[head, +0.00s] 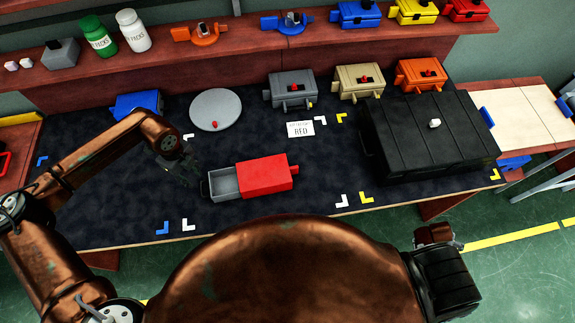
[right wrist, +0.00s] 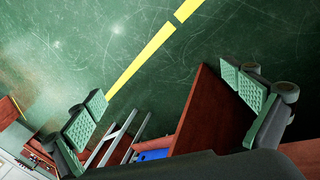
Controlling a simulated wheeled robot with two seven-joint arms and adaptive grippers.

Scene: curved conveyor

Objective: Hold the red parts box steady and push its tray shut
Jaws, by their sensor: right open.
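The red parts box (head: 266,174) lies on the dark mat at the middle front of the bench. Its grey tray (head: 224,184) sticks out of the left side, pulled open, and looks empty. A red knob shows at the box's right end. My left gripper (head: 188,175) is just left of the tray's outer end, apart from it as far as I can see. Its fingers are dark and small, so I cannot tell whether they are open. My right gripper (right wrist: 164,88) is open and empty in the right wrist view, over the green floor.
A large black case (head: 430,138) stands on the right of the mat (head: 120,215). A grey disc (head: 215,110) and a card reading RED (head: 301,129) lie behind the box. Grey, tan and orange boxes line the back. The mat in front of the red box is clear.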

